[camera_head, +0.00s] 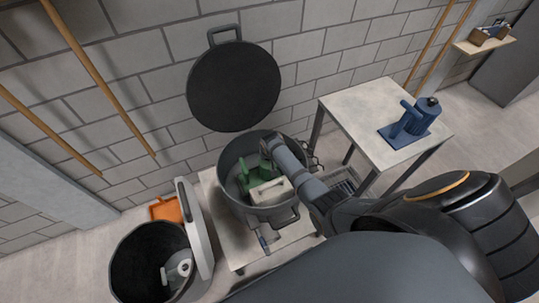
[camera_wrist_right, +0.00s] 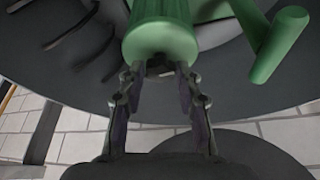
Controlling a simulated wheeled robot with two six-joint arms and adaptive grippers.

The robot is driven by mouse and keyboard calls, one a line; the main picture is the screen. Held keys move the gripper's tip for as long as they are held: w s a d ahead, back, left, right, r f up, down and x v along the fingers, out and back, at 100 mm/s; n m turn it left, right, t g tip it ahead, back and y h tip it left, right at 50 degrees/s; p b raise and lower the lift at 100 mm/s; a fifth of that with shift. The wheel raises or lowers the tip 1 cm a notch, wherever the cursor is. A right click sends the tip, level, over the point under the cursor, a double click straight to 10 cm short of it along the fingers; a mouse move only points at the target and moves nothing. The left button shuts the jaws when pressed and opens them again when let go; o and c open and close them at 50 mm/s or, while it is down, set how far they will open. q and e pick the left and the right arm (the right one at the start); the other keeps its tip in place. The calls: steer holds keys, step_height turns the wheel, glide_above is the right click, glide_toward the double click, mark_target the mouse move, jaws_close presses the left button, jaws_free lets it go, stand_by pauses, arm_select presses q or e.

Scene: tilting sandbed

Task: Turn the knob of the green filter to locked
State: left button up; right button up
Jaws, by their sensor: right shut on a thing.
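The green filter (camera_head: 246,178) stands inside a round grey pot (camera_head: 228,157). It has a green side handle, which shows at the right of the right wrist view (camera_wrist_right: 276,45). My right gripper (camera_head: 266,148) reaches into the pot from the right. In the right wrist view its two fingers (camera_wrist_right: 160,72) are shut on the small dark knob (camera_wrist_right: 158,71) at the end of the green filter's round body (camera_wrist_right: 160,38). The knob is mostly hidden between the fingers, and its turn position cannot be told. My left gripper is not in view.
A pale block (camera_head: 270,191) lies in the pot beside the filter. A dark round lid (camera_head: 233,85) stands behind the pot. A blue filter (camera_head: 411,119) sits on the table (camera_head: 357,103) at right. A black bin (camera_head: 135,262) stands at lower left.

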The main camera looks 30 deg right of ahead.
steer(key=shift+m, duration=0.6)
steer(key=o, duration=1.2)
steer(key=shift+c, duration=0.2)
steer(key=v, duration=1.2)
steer(key=shift+a, duration=0.3)
steer(key=shift+f, duration=0.1)
